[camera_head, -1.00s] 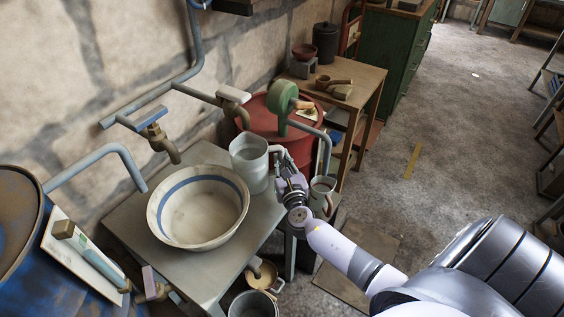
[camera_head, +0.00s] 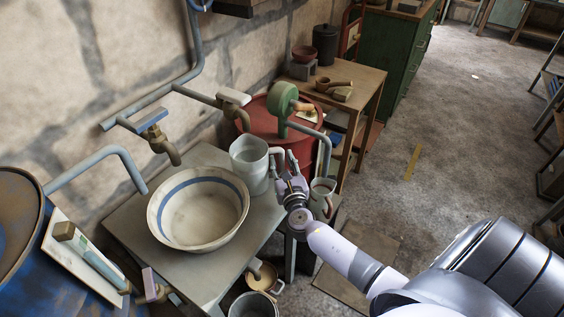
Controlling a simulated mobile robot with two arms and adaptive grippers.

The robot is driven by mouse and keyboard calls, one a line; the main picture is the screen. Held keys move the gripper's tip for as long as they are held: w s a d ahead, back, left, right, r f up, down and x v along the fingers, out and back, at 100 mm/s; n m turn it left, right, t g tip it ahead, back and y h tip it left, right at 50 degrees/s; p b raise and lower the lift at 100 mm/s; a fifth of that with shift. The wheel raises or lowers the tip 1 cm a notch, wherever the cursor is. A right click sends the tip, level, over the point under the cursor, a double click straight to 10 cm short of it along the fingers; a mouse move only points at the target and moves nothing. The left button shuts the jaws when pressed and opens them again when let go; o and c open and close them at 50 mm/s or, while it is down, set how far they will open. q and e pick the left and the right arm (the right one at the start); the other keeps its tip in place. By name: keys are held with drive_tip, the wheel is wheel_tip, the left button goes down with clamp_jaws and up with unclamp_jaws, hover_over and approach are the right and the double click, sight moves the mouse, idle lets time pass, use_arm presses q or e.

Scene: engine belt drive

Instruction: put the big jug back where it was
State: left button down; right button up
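The big jug (camera_head: 249,163) is a pale grey-white vessel. It stands upright on the metal table behind and to the right of the wide basin (camera_head: 198,208) with a blue band. Its handle shows on its right side. My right gripper (camera_head: 285,163) is just right of the jug, by the handle, with its fingers spread apart. I see a gap between the fingers and nothing held in them. My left gripper is not in view.
A smaller mug (camera_head: 321,196) stands close to the right of my gripper. A green round-headed pipe fitting (camera_head: 283,98) and a red drum (camera_head: 262,117) are behind. Brass taps (camera_head: 163,145) hang over the basin. A bucket (camera_head: 253,305) is below the table.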

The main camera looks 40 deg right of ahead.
drive_tip(key=v, duration=1.2)
drive_tip(key=shift+b, duration=0.3)
